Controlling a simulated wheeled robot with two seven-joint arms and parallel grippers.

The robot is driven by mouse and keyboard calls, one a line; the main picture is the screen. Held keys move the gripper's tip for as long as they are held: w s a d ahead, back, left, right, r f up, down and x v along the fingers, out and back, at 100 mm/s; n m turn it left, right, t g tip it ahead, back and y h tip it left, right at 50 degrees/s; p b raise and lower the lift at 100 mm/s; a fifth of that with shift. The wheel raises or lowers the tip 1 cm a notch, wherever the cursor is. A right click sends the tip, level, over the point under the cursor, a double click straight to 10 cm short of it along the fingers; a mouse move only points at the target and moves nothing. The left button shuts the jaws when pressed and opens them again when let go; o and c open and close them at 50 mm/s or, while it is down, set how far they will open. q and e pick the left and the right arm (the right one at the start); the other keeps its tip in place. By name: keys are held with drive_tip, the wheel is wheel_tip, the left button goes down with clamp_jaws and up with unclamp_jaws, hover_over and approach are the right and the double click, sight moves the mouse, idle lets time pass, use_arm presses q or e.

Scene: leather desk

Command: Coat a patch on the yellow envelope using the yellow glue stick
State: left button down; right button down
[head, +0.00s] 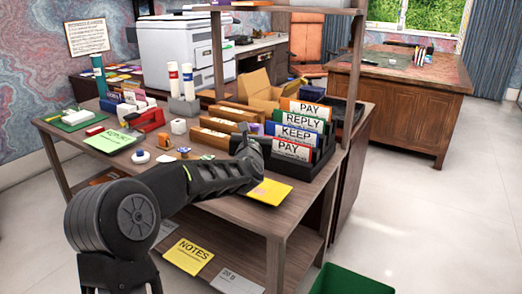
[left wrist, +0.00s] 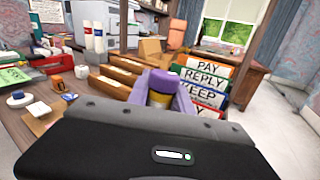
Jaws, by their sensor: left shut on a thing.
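The yellow envelope (head: 270,191) lies flat near the front edge of the desk, just right of and below my left gripper (head: 252,140) in the head view. The arm reaches in from the left and hides the gripper's jaws for the most part. In the left wrist view, the purple fingers of my left gripper (left wrist: 168,92) are shut on a small yellow thing, which looks like the yellow glue stick (left wrist: 160,98). The glue stick is hidden in the head view. The envelope cannot be made out in the left wrist view. My right gripper is in neither view.
A black file rack with PAY, REPLY and KEEP cards (head: 299,134) stands close behind the envelope. Wooden card boxes (head: 215,130) and a white pot (head: 178,126) stand to the left. Posts and an upper shelf (head: 300,10) frame the desk. A green bin (head: 350,281) stands below.

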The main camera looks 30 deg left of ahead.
use_arm(q)
drive_tip(key=shift+a+f+p, duration=0.3)
drive_tip(key=shift+a+f, duration=0.4)
drive_tip(key=shift+f, duration=0.35)
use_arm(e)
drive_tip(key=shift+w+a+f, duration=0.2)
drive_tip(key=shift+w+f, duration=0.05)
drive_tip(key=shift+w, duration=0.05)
use_arm(q)
drive_tip(key=shift+f, duration=0.1)
